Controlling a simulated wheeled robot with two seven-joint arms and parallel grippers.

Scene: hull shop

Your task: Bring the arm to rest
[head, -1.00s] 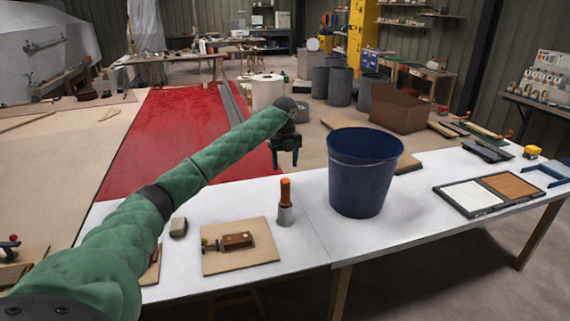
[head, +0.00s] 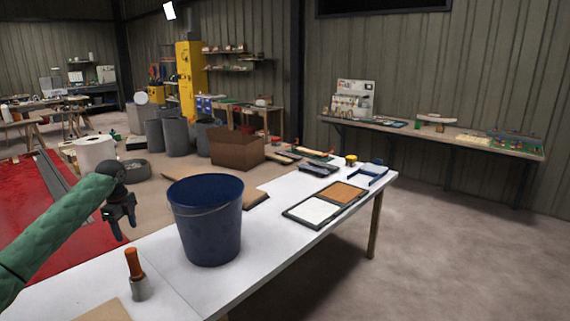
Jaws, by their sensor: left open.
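My left arm, in a green sleeve, comes in from the left edge in the head view. Its dark left gripper (head: 120,221) hangs with fingers pointing down, open and empty. It is left of the blue bucket (head: 207,222) and above the far edge of the white table (head: 262,258). It looks apart from both. My right gripper is not in view.
An orange-handled tool (head: 135,275) stands upright on the table, front left. A tray with white and brown panels (head: 324,205) lies at the right. A cardboard box (head: 237,149) and grey bins (head: 176,138) stand behind. Open floor (head: 440,250) lies right of the table.

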